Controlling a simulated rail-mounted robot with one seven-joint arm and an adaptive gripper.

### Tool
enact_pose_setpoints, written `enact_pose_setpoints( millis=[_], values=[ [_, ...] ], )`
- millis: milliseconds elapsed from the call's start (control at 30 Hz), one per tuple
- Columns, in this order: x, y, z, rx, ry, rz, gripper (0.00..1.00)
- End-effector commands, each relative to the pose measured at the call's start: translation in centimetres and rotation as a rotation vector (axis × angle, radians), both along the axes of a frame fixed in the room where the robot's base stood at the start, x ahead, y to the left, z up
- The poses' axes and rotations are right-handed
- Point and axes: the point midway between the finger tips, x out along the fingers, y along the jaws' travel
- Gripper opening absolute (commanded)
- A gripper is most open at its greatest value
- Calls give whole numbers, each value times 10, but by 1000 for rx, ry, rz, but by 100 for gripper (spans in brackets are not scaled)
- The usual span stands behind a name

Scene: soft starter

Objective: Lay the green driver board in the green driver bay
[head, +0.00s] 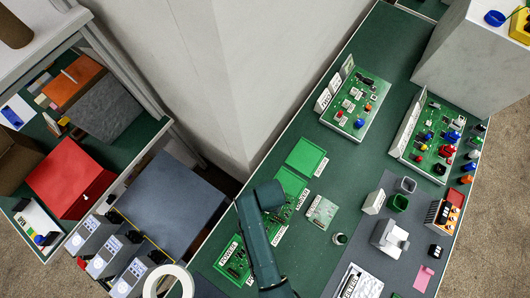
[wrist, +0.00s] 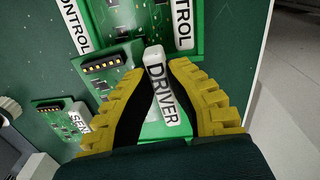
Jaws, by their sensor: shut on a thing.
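In the wrist view, my gripper (wrist: 155,72) has its yellow fingers closed on the grey grip block of the green driver board (wrist: 108,68). The block carries a white "DRIVER" label. The board's corner with a black pin header shows left of the fingers; the rest is hidden. Bright green of what looks like the driver bay (wrist: 160,131) shows below the block, between the fingers. The board is over or at this bay; I cannot tell whether it touches. In the head view my arm covers the gripper and most of the bay.
The control bay (wrist: 132,30) lies just beyond, with "CONTROL" labels. A sensor board (wrist: 62,118) lies to the left. In the head view, an empty green bay (head: 306,157) is further up and a power board (head: 236,264) is lower left. Populated green panels (head: 357,101) stand farther back.

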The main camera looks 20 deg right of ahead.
Motion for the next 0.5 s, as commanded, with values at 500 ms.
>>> enact_pose_setpoints(
  millis=[500],
  values=[
    [64,-53,36,-2,3,-133,0]
  ],
)
